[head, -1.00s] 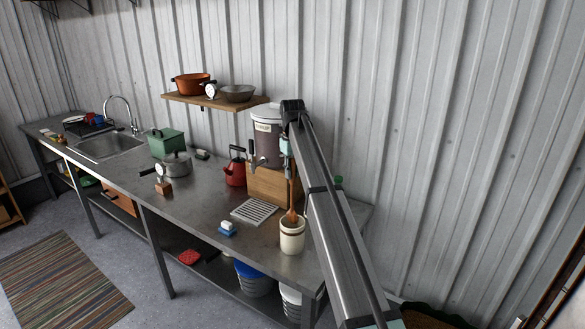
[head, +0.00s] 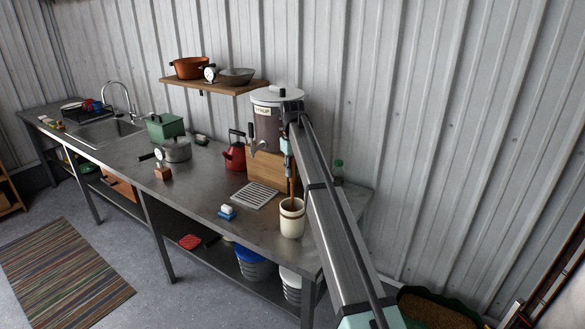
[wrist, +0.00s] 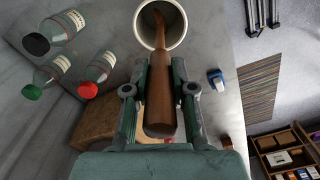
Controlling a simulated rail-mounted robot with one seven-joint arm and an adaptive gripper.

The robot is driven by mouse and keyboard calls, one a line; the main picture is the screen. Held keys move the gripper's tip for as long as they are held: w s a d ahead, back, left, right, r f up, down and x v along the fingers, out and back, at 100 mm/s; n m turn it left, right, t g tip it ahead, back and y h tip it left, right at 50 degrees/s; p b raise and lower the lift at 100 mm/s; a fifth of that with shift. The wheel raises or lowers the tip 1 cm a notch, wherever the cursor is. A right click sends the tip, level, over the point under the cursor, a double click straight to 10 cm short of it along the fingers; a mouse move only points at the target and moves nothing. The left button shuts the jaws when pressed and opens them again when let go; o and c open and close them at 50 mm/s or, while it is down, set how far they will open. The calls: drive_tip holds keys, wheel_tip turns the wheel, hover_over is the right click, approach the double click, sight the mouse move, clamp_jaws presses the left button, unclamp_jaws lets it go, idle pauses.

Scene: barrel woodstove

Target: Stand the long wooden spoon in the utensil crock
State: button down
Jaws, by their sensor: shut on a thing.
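The cream utensil crock (head: 291,224) stands upright near the right end of the metal counter. My gripper (head: 287,158) is above it, shut on the handle of the long wooden spoon (head: 292,188). In the wrist view the spoon (wrist: 164,75) runs between the two fingers of my gripper (wrist: 160,92) with the thick handle end toward the camera. Its far end passes inside the rim of the crock (wrist: 141,28). The spoon is close to upright in the head view. Its bowl is hidden inside the crock, so I cannot tell whether it touches the bottom.
A syrup dispenser (head: 268,127) on a wooden box (head: 264,170) stands behind the crock. A drip grate (head: 254,196), a blue and white sponge or brush (head: 227,212) and a red kettle (head: 235,156) are to the left. Several bottles (wrist: 68,26) show in the wrist view.

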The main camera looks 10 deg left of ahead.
drive_tip(key=shift+f, duration=0.1)
drive_tip(key=c, duration=0.9)
unclamp_jaws()
wheel_tip(320, 180, up, 12)
drive_tip(key=shift+r, duration=0.1)
idle(0.4)
